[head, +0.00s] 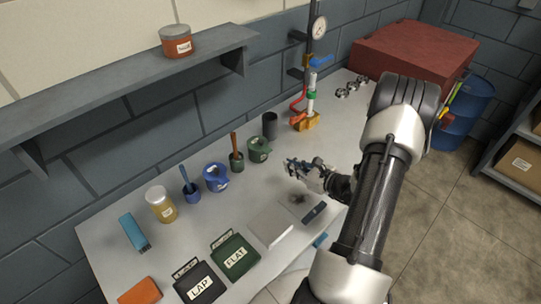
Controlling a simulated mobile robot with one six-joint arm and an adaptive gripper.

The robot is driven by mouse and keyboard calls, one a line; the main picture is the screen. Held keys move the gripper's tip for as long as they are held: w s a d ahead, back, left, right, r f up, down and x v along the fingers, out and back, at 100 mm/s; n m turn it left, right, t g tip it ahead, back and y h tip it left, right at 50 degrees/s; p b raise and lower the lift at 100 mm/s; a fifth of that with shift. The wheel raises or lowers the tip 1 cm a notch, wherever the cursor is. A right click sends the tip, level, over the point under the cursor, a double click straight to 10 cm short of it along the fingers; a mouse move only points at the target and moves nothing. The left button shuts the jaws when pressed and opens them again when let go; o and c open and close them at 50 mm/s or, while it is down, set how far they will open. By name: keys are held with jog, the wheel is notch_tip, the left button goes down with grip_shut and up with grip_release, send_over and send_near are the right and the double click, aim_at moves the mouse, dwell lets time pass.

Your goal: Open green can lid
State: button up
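The green can (258,151) stands on the bench, left of my gripper, with a pale label on its front. Something green covers its top, but the view is too small to tell how the lid sits. My gripper (293,168) is above the bench, to the right of and slightly nearer than the green can, apart from it. Its fingers point left toward the cans. They are too small to tell whether they are open or shut, and I see nothing clearly held.
A green pot with a brush (236,161) and a blue can (215,178) stand left of the green can. A dark cylinder (270,125) is behind it. A gauge stand (311,100) rises at the back. A pale plate (270,226) lies in front.

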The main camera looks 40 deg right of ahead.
aim_at(260, 143)
jog(key=shift+d+f, duration=0.25)
jog(key=shift+f, duration=0.15)
grip_shut()
jog(key=b+x, duration=0.1)
jog(key=x, duration=0.8)
jog(key=shift+w+f+b, duration=0.1)
jog(key=shift+w+b, duration=0.2)
jog(key=shift+b, duration=0.1)
